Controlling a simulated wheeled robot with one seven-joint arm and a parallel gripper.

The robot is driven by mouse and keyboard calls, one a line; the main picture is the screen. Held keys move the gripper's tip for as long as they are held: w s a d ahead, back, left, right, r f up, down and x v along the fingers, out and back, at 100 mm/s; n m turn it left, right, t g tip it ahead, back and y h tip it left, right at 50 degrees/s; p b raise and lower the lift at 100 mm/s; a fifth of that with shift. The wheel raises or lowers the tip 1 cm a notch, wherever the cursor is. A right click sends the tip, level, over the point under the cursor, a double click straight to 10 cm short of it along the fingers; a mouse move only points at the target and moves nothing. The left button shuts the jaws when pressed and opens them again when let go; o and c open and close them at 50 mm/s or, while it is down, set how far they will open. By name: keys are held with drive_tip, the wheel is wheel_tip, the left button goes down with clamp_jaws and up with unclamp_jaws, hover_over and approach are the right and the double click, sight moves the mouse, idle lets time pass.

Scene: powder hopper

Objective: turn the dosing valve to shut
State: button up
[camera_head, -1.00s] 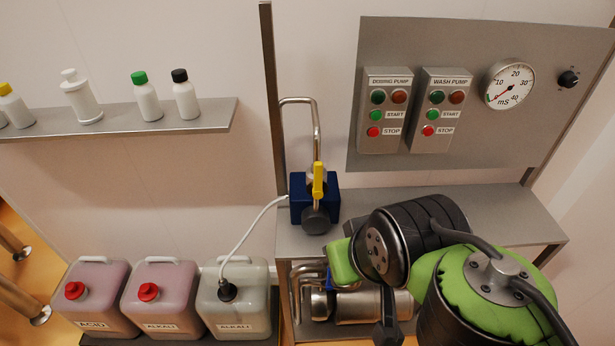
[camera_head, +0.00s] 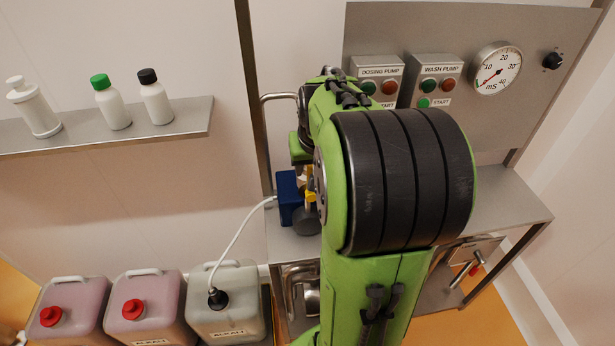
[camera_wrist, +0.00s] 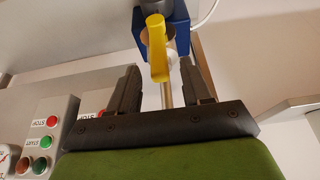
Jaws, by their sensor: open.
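The dosing valve has a yellow lever handle (camera_wrist: 157,48), seen in the wrist view in front of a steel pipe, next to the blue pump block (camera_wrist: 178,25). In the head view only part of the yellow handle (camera_head: 311,188) shows beside the blue block (camera_head: 288,197); my arm hides the rest. My gripper (camera_wrist: 157,82) is open, with its two dark fingers apart on either side of the pipe. The yellow handle lies just beyond and between the fingertips; I cannot tell whether they touch it.
A steel shelf (camera_head: 500,205) carries the pump. A panel with the dosing pump box (camera_head: 377,68), wash pump box (camera_head: 437,75) and gauge (camera_head: 497,68) stands behind. Canisters (camera_head: 225,315) stand lower left, one joined by a white hose (camera_head: 240,235). Bottles stand on a wall shelf (camera_head: 190,125).

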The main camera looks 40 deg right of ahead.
drive_tip(key=x, duration=0.6)
drive_tip(key=shift+f, duration=0.15)
clamp_jaws()
